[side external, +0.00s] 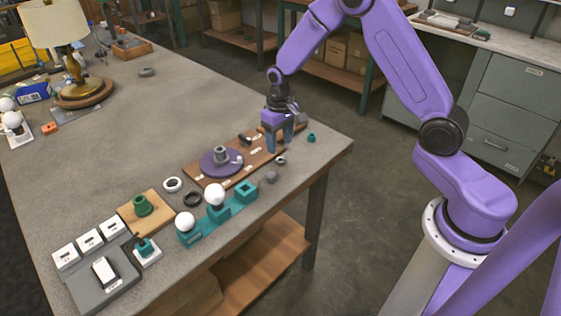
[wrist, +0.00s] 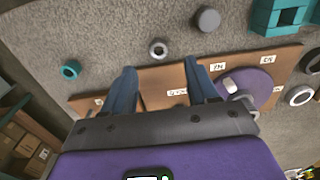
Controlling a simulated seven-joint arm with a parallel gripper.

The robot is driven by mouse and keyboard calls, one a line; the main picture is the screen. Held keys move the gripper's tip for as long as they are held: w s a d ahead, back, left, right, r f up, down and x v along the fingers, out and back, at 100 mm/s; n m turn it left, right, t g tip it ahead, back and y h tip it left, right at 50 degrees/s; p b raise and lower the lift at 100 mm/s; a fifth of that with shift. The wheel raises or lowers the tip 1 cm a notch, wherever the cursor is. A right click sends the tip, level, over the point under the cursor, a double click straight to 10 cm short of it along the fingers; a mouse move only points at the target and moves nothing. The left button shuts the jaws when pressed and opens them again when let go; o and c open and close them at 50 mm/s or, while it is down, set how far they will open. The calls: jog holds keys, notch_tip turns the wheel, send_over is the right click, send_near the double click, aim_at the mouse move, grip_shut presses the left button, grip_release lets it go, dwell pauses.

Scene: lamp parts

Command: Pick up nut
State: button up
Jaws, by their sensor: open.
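A small grey ring, which looks like the nut (side external: 281,160), lies flat on the bare table just in front of the wooden board. In the wrist view the nut (wrist: 151,49) shows its dark centre hole and lies just beyond the gap between the fingertips. My gripper (side external: 280,148) is over the right part of the board, pointing down, with its blue fingers apart. In the wrist view my gripper (wrist: 160,66) has nothing between its fingers. Its exact height above the board is hard to tell.
A wooden board (wrist: 160,82) with white labels carries a purple disc (side external: 209,169). A grey cylinder (side external: 272,177), a small teal ring (side external: 311,138) and a teal holder with white bulbs (side external: 220,217) are near. The table's front edge is close to the nut.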

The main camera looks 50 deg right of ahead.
aim_at(280, 161)
jog(key=shift+w+f, duration=0.2)
jog(key=shift+f, duration=2.75)
grip_shut()
